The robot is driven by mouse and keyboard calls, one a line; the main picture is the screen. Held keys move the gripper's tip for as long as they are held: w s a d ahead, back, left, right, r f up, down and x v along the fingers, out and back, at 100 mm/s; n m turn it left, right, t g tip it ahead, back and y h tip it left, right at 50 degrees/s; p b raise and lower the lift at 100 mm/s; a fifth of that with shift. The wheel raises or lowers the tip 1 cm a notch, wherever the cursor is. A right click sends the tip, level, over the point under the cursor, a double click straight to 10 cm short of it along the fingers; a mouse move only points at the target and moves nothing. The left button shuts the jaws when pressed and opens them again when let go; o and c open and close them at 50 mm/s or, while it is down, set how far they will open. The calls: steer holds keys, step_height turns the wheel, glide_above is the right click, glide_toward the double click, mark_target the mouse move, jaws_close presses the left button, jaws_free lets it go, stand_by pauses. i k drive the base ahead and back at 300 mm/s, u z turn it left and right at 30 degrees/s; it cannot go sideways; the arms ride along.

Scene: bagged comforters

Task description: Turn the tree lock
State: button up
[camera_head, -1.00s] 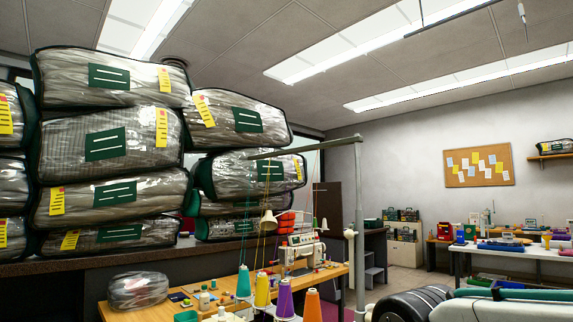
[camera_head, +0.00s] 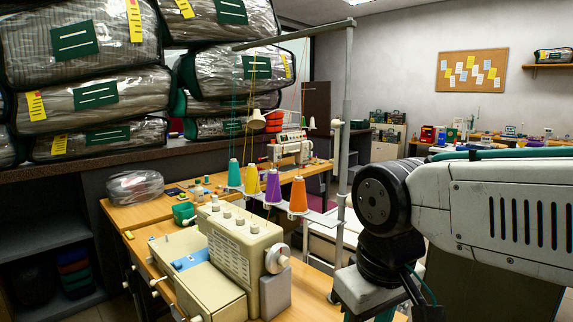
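The thread tree (camera_head: 346,95) is a grey upright pole with a long arm reaching left from its top. Threads hang from that arm to teal, yellow, purple and orange cones below. A small white knob-like piece (camera_head: 337,124) sits on the pole's upper part and may be the lock. Another pale fitting (camera_head: 349,201) shows lower on the pole, close to the left of my arm's black joint. My arm enters from the right and bends down at this joint, in front of the tree's right side. My gripper's fingers cannot be seen.
A cream sewing machine (camera_head: 232,250) stands on a wooden table in front. A second machine (camera_head: 292,148) is behind it. Bagged comforters (camera_head: 85,98) are stacked on a dark shelf at left. A clear bag (camera_head: 135,185) lies on the table. A corkboard (camera_head: 472,70) hangs behind.

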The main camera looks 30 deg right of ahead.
mark_target(349, 201)
steer(key=z, duration=0.7)
